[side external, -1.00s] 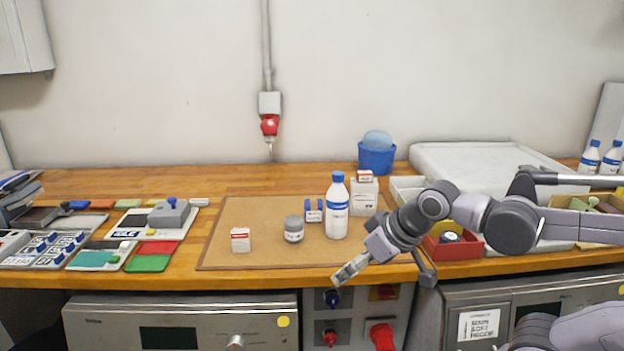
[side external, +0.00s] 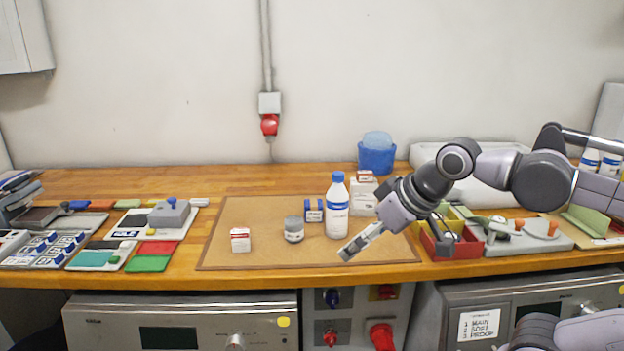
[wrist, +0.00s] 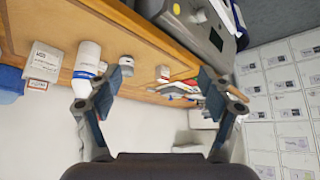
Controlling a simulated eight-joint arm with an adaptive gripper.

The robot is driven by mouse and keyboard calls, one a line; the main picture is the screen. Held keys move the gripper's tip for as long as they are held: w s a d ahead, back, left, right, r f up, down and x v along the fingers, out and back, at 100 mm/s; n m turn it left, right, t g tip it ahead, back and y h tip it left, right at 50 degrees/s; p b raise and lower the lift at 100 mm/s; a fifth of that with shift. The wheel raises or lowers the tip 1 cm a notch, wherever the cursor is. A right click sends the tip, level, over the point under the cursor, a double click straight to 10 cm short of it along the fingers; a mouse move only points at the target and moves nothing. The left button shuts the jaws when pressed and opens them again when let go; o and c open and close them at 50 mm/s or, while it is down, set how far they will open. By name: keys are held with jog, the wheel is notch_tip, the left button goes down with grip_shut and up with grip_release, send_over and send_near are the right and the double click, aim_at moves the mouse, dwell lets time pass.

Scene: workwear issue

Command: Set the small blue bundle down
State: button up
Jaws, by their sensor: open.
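My gripper (side external: 356,244) is open, and it hangs near the front edge of the brown mat (side external: 260,252), in front of the white bottle. The wrist view shows its two fingers spread wide (wrist: 157,84) with nothing between them. I cannot single out a blue bundle for certain. A small blue-and-white block (side external: 314,210) stands upright on the mat, left of the bottle. A light blue rounded thing (side external: 377,139) rests in the blue bucket (side external: 377,159) at the back.
The white bottle (side external: 337,208) with a blue cap, a grey jar (side external: 294,229) and a small red-and-white carton (side external: 240,240) stand on the mat. A red bin (side external: 438,246) is right of it. The mat's left part is mostly clear.

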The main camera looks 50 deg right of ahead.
jog(key=w+d+r+n+h, duration=0.1)
jog(key=w+d+r+n, duration=0.3)
jog(key=w+r+n, duration=0.55)
jog(key=w+d+r+n+g+h, duration=0.1)
jog(key=w+d+r+n+g, duration=0.15)
jog(key=w+d+n, duration=0.65)
jog(key=w+d+f+n+g+h, duration=0.1)
jog(key=w+d+f+n, duration=0.7)
jog(key=w+f, duration=0.3)
jog(key=shift+w, duration=0.45)
jog(key=shift+d+f+g, duration=0.1)
jog(key=shift+g, duration=0.15)
